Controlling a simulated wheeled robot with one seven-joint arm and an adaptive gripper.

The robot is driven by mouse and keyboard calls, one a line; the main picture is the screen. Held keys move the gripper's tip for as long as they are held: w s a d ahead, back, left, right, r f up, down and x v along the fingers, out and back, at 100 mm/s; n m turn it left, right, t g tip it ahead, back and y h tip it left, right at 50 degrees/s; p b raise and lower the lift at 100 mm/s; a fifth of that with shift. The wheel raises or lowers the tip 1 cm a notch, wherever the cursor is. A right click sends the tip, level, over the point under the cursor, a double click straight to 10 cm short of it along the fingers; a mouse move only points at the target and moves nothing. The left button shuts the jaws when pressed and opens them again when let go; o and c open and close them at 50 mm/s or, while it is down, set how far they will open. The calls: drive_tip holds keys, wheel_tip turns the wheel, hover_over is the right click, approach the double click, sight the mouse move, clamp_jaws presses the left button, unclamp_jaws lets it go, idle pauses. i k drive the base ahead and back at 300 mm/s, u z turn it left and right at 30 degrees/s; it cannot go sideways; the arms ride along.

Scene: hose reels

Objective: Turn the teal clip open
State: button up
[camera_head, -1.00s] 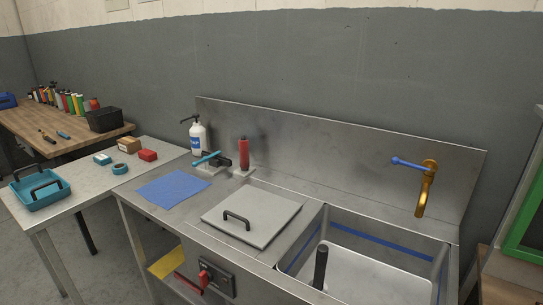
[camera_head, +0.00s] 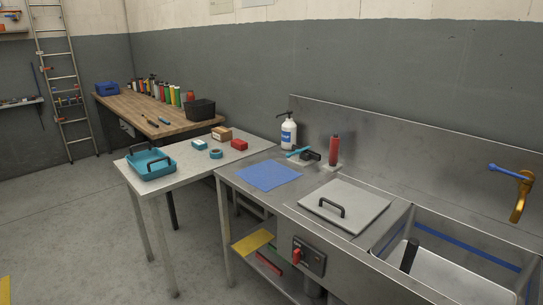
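A teal bar-shaped piece (camera_head: 299,152), which looks like the teal clip, sits at the back of the steel counter. It lies slanted against a small black body (camera_head: 312,155) on a pale metal block. It stands between a white pump bottle (camera_head: 288,133) and a red cylinder (camera_head: 334,148). It is small here, and I cannot tell how far it is turned. My gripper is not in view.
A blue cloth (camera_head: 268,176) lies flat in front of the teal piece. A grey lid with black handle (camera_head: 344,201) and a sink (camera_head: 462,268) are to the right. A side table holds a teal tray (camera_head: 152,170). Floor at the left is open.

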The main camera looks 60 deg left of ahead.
sight(298, 152)
drive_tip(key=k, duration=0.45)
drive_tip(key=u, duration=1.5)
drive_tip(key=i, duration=0.15)
drive_tip(key=u, duration=0.25)
